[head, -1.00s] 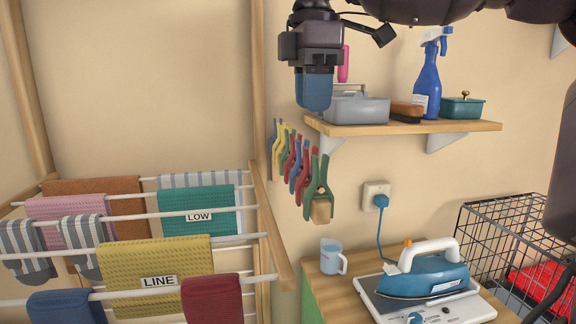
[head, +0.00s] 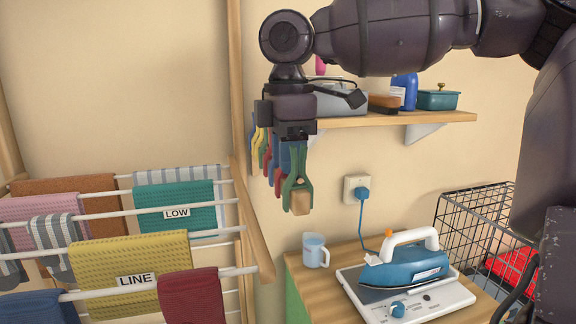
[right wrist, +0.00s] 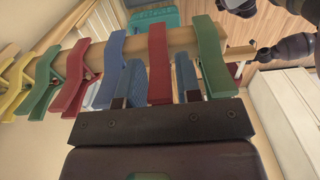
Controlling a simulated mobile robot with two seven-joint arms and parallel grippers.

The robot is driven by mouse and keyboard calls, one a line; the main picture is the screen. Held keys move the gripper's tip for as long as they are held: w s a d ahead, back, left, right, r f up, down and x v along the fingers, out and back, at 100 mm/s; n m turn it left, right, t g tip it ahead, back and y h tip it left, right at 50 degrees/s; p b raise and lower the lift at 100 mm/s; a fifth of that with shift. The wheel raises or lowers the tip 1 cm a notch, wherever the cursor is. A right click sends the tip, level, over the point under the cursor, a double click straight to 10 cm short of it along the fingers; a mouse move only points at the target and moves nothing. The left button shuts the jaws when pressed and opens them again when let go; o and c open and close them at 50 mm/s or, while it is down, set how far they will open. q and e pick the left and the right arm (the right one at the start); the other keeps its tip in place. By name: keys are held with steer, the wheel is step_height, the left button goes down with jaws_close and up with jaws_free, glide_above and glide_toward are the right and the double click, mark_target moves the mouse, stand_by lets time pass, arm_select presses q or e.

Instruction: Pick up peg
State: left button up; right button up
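Several coloured pegs are clipped in a row on a wooden rail that juts from the wall. A green peg (head: 298,184) is at the rail's near end (head: 301,203); it also shows in the right wrist view (right wrist: 211,58). Behind it is a red peg (right wrist: 159,62), then a blue peg (right wrist: 111,68). My right gripper (head: 289,155) points down at the row, partly hidden behind the green peg. In the right wrist view its two blue fingers (right wrist: 158,85) are apart, one on each side of the red peg, with no clear grip on it. My left gripper is not in view.
A wall shelf (head: 380,120) with boxes and a blue bottle is right behind my right arm. Below are a mug (head: 315,250), an iron (head: 405,263) and a wire basket (head: 462,235). A drying rack (head: 225,202) with cloths stands left.

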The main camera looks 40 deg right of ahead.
steer(key=shift+f, duration=0.2)
jaws_close()
steer(key=shift+r, duration=0.1)
step_height(320, 180, up, 10)
steer(key=shift+f+p, duration=0.1)
steer(key=shift+p, duration=0.35)
